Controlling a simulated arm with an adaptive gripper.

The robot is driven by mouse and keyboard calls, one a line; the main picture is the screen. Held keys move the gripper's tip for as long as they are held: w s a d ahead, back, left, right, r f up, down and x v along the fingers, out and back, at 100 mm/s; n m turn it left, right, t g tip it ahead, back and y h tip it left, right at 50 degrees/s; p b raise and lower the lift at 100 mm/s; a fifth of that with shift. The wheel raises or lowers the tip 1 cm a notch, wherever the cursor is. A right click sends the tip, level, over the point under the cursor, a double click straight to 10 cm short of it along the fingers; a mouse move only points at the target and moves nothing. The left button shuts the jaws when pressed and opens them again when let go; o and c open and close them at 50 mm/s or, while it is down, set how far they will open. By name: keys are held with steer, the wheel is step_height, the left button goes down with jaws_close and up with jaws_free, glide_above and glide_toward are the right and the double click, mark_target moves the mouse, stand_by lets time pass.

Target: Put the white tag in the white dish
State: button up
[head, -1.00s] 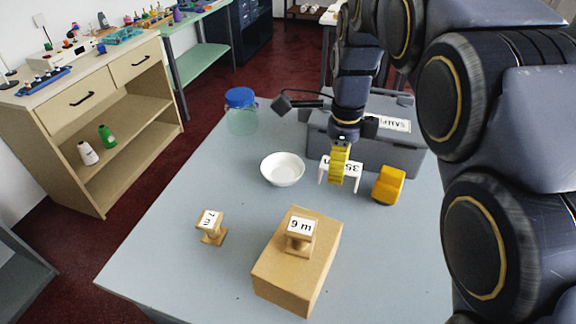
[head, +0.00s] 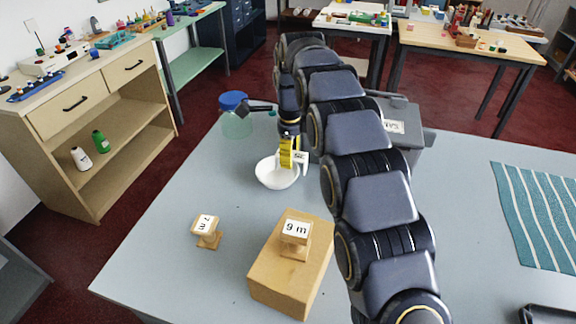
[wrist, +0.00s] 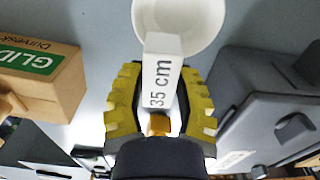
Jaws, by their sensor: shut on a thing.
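The white tag (wrist: 161,72), marked "35 cm", is held between the yellow pads of my gripper (wrist: 160,110) in the wrist view. In the head view my gripper (head: 288,158) points down and the tag (head: 300,157) shows at its right side. The white dish (head: 268,178) stands on the counter just below and beside the gripper. In the wrist view the dish (wrist: 195,14) lies beyond the far end of the tag, which overlaps its near rim in the picture. I cannot tell whether the tag touches it.
A blue-lidded jar (head: 236,120) stands behind the dish at left. A grey case (head: 415,125) is behind my arm. A cardboard box (head: 280,278) bearing a "9 m" spool (head: 295,245) and a "7 m" spool (head: 206,236) stand in front.

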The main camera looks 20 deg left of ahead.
mark_target(288, 180)
steer(key=shift+w+a+f, duration=0.2)
steer(key=shift+w+f, duration=0.2)
steer(key=shift+f, duration=0.1)
steer(key=shift+w+a+f, duration=0.15)
steer(key=shift+w+f, duration=0.25)
steer(key=shift+f, duration=1.65)
steer(key=shift+f, duration=0.15)
steer(key=o, duration=0.8)
step_height(288, 180, up, 8)
steer(key=shift+f, duration=0.1)
